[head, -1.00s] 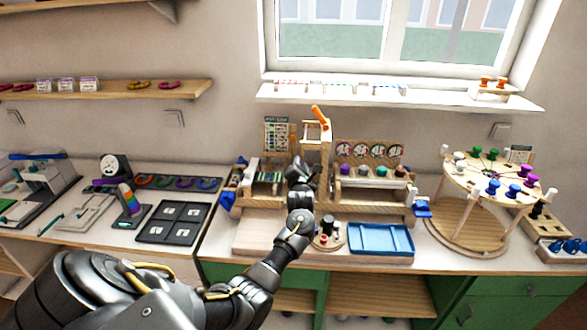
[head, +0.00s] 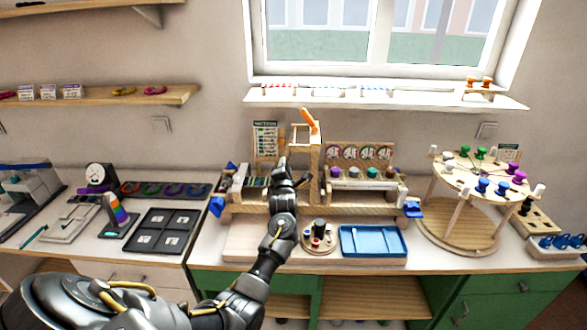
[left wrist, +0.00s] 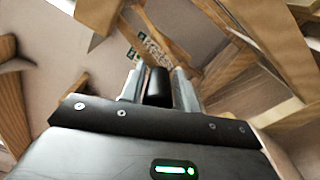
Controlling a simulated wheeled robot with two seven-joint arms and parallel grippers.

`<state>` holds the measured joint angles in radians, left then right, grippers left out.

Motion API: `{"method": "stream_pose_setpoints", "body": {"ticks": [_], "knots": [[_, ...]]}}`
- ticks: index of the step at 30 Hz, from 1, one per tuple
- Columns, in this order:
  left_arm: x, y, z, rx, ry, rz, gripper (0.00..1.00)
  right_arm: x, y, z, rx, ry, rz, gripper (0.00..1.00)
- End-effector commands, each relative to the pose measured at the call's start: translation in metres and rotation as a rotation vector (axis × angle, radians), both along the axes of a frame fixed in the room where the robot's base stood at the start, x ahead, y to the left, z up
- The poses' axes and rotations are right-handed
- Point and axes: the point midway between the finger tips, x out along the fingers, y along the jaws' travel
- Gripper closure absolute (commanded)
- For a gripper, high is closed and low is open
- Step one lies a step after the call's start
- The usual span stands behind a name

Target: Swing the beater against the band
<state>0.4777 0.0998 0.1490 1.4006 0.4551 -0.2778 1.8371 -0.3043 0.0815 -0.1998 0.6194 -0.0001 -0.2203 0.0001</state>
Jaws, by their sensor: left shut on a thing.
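My left gripper (head: 283,164) is in front of the wooden frame at the middle of the bench. In the left wrist view its two pale fingers (left wrist: 158,85) are shut on a short black piece (left wrist: 157,88), which looks like the beater's handle. The rest of the beater is hidden or cannot be told apart. The wooden frame (head: 316,160) has an upright post with an orange piece (head: 310,120) tilted on top. I cannot make out the band, or whether the beater touches it. My right gripper is not in view.
A blue tray (head: 373,257) and a round holder with small pegs (head: 319,250) stand near the front edge. A round peg stand (head: 460,240) is at the right. A dark sectioned tray (head: 127,245) lies at the left. A window sill shelf (head: 390,99) is above.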

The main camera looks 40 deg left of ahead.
Motion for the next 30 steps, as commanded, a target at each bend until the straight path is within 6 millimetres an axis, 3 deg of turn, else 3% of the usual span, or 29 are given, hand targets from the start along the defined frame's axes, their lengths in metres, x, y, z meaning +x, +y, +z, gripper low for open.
{"method": "stream_pose_setpoints", "body": {"ticks": [6, 7, 10, 22, 30], "knots": [[-0.004, 0.007, 0.001, 0.018, 0.007, 0.014, 1.0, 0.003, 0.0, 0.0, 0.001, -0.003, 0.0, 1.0], [-0.004, 0.008, 0.001, 0.018, 0.008, 0.015, 0.66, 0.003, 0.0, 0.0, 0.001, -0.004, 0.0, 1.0], [-0.004, 0.008, 0.001, 0.016, 0.006, 0.016, 0.53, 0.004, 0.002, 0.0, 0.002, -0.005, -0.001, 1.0], [-0.006, 0.003, 0.0, 0.011, 0.004, 0.014, 0.53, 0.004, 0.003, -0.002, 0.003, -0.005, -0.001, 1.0], [-0.039, -0.026, -0.004, 0.011, 0.002, 0.007, 0.53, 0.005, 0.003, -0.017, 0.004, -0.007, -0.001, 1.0]]}}
